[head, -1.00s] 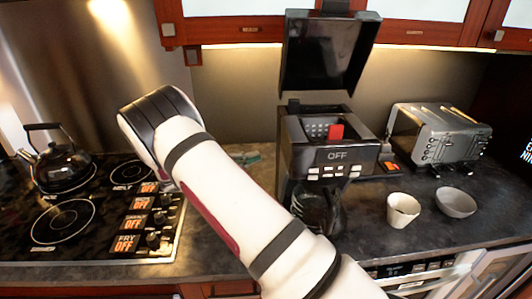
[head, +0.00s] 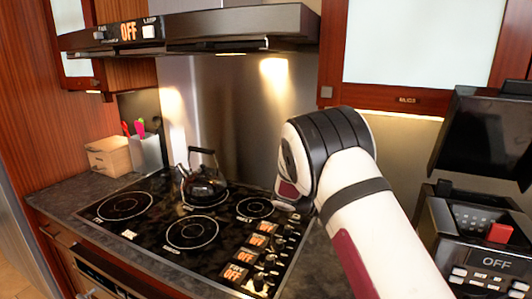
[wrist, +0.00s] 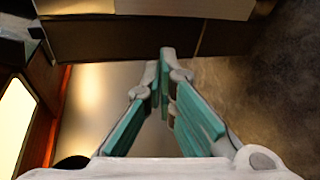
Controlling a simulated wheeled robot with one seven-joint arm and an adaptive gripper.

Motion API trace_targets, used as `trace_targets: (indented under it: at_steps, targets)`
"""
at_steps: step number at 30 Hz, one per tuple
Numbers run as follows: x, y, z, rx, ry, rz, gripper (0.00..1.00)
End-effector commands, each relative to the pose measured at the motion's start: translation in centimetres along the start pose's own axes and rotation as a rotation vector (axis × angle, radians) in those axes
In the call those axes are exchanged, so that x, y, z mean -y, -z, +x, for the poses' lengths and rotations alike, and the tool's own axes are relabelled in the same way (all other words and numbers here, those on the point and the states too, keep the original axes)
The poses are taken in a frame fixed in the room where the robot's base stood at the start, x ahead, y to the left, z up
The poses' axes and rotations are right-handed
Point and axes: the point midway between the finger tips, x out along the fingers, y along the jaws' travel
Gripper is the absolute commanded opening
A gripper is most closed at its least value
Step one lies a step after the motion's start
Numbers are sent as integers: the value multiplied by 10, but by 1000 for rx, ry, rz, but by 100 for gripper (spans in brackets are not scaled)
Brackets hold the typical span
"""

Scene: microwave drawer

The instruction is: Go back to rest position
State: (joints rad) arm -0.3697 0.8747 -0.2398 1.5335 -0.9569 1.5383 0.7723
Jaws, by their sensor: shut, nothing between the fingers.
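My gripper (wrist: 164,62) shows in the wrist view with its teal-padded fingers drawn together at the tips and nothing between them. In the head view my white arm with black bands reaches up from the lower right, and its end is turned away over the stove's right side. The gripper fingers are mostly hidden there behind the arm. The wrist view also shows a dark box-like surface (wrist: 130,35) beyond the fingertips; I cannot tell exactly what it is.
A black stovetop (head: 150,228) carries a kettle (head: 203,186). A range hood (head: 190,32) hangs above. A coffee machine (head: 470,235) with its lid up stands at right. A wooden box (head: 108,157) and a utensil holder (head: 146,153) sit at the back left.

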Motion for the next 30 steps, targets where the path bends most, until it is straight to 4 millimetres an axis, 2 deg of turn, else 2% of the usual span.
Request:
trace_targets:
  at_steps: [1, 3, 12, 21, 30]
  targets:
    - [-11, -8, 2, 11, 53, -1, 0]
    - [-21, -20, 4, 24, 127, -10, 0]
    - [-60, -76, 4, 33, 432, -33, 0]
    - [-89, -136, -6, -30, 713, -28, 0]
    - [-108, -198, -22, -150, 954, 4, 0]
